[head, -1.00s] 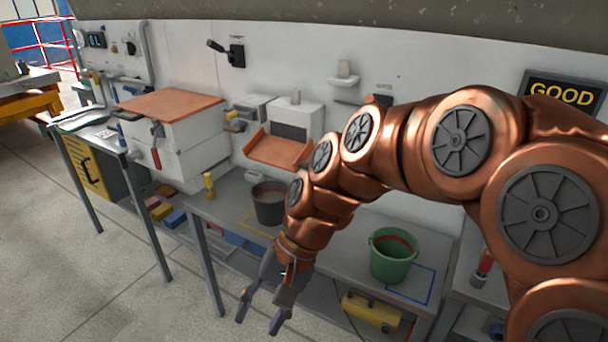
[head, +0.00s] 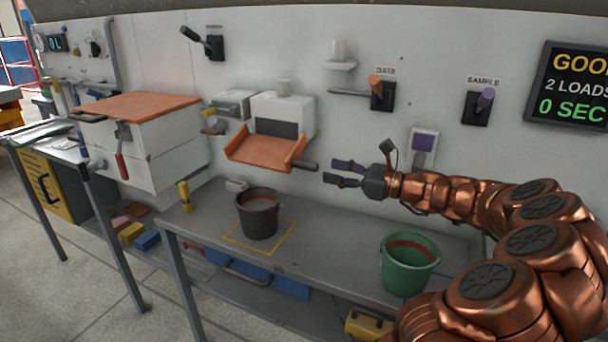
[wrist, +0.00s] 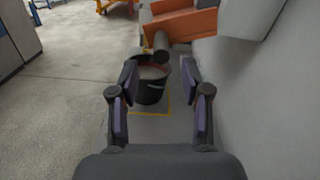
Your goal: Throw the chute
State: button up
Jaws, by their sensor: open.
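The orange chute (head: 262,152) is a shallow tray sticking out under a white box on the wall. A dark round handle (head: 305,166) sticks out from its right side. My gripper (head: 329,171) is open and empty just right of the handle's end, fingers pointing left towards it. A small gap shows between them. In the wrist view the handle (wrist: 161,43) lies ahead between the spread fingers (wrist: 159,72), with the chute (wrist: 185,23) beyond it. A black bucket (head: 259,217) stands on the bench below the chute, inside a yellow outline.
A green bucket (head: 408,264) stands on the bench (head: 330,250) at right. The wall carries the GATE lever (head: 381,92), the SAMPLE lever (head: 480,104) and a dark lever (head: 204,42) at upper left. A sign (head: 572,85) reads GOOD, 2 LOADS. The bench between the buckets is clear.

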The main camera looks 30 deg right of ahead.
aim_at(293, 164)
jog(key=shift+x, duration=3.8)
jog(key=shift+d+f, duration=0.1)
jog(key=shift+f, duration=0.1)
grip_shut()
